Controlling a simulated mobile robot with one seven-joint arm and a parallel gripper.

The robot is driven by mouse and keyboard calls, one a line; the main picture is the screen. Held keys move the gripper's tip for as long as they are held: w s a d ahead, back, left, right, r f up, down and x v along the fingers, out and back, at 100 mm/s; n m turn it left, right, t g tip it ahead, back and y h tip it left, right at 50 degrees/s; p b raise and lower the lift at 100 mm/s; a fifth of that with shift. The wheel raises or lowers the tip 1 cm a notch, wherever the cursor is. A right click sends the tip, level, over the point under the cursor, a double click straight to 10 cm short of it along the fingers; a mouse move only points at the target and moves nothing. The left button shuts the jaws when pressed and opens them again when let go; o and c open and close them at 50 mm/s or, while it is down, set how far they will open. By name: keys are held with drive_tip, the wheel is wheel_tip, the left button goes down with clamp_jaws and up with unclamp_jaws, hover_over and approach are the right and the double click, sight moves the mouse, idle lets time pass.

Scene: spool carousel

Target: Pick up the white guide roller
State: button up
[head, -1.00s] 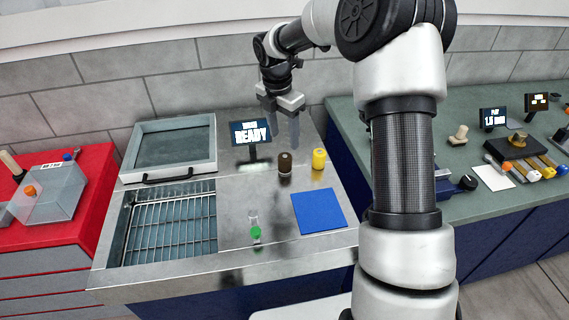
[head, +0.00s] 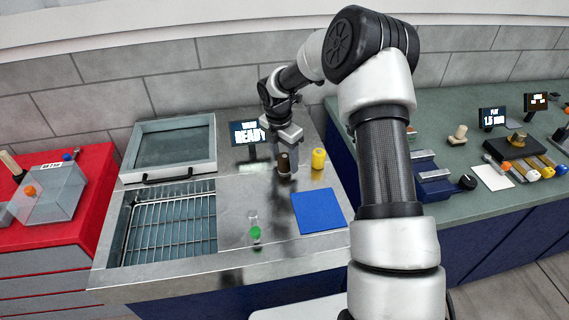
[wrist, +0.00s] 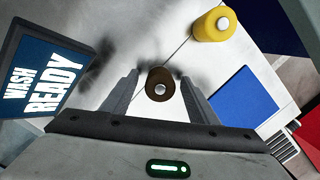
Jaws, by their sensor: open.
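I make out no roller that is clearly white near my gripper. My gripper (head: 286,165) is open over the steel counter, and its fingers (wrist: 160,78) stand on either side of a dark brown roller (wrist: 158,88) with a pale centre pin. No contact shows. The brown roller also shows in the head view (head: 284,163), upright and partly covered by the fingers. A yellow roller (head: 318,158) stands upright just to its right; it is at the top of the wrist view (wrist: 214,24). A cream, knob-like piece (head: 458,134) stands on the green counter; I cannot tell whether it is a roller.
A screen reading READY (head: 248,132) stands close behind my gripper. A blue mat (head: 319,211) lies in front. A small clear piece with a green part (head: 255,233) stands beside a wire-rack basin (head: 165,225). A red cabinet (head: 88,205) is at left.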

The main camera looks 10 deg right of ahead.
drive_tip(key=shift+r, duration=0.1)
drive_tip(key=c, duration=1.3)
